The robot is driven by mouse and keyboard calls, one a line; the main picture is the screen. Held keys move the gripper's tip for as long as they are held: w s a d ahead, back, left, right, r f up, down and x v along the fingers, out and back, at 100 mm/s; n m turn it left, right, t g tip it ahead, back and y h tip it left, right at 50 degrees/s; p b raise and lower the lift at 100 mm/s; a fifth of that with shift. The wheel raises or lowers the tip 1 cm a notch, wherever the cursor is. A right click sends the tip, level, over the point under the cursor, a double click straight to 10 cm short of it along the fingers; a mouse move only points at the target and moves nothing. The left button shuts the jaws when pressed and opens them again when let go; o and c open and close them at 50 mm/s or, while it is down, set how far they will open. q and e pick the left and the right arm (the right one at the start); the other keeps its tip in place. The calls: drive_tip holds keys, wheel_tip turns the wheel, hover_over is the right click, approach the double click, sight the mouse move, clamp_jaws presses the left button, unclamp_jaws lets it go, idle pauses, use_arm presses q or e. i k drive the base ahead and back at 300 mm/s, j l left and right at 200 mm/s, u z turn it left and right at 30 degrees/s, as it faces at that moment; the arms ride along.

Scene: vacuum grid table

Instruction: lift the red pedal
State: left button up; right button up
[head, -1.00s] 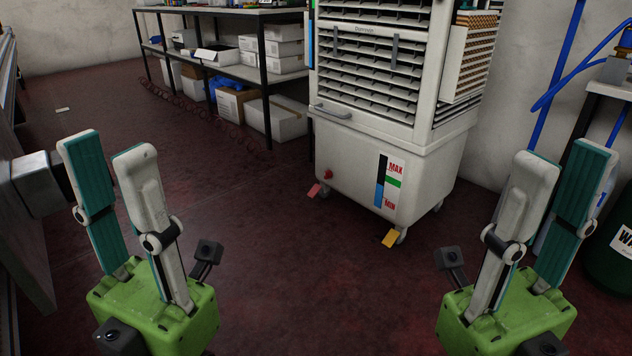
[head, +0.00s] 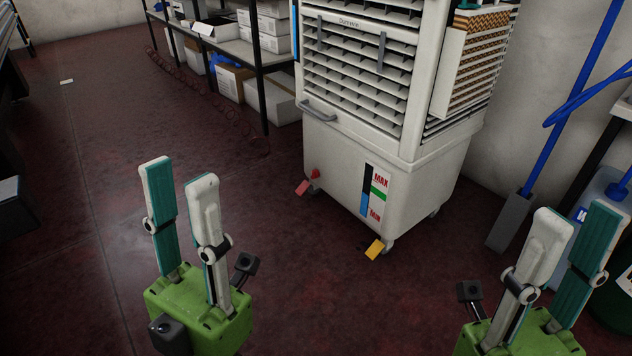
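The red pedal (head: 303,187) is a small flat tab low on the left side of the white air cooler (head: 345,175), by a caster near the floor. A yellow pedal (head: 375,249) sticks out at the cooler's front corner. My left gripper (head: 180,177) is open and empty, left of the red pedal and nearer to me, its fingers pointing up in the picture. My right gripper (head: 573,222) is open and empty at the lower right, apart from the cooler. Nothing covers the red pedal.
A shelf (head: 235,50) with boxes stands behind the cooler on the left. A blue pole with a grey foot (head: 510,220) and a blue-white jug (head: 603,190) are at the right. The dark red floor (head: 110,220) is clear at the left and in front of the cooler.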

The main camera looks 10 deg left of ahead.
sight(303, 187)
drive_tip(key=i+j+z, duration=0.35)
drive_tip(key=i+j, duration=0.55)
drive_tip(key=i, duration=0.15)
drive_tip(key=i+j, duration=0.15)
drive_tip(key=j, duration=0.25)
drive_tip(key=i+j+z, duration=0.15)
drive_tip(key=j, duration=0.2)
drive_tip(key=i+j, duration=0.15)
drive_tip(key=j, duration=0.25)
drive_tip(key=i+j+z, duration=0.1)
drive_tip(key=j, duration=0.3)
drive_tip(key=i+j+z, duration=0.1)
drive_tip(key=j, duration=0.35)
drive_tip(key=i+j, duration=0.2)
drive_tip(key=j, duration=0.2)
drive_tip(key=i+j+z, duration=0.1)
drive_tip(key=j, duration=0.35)
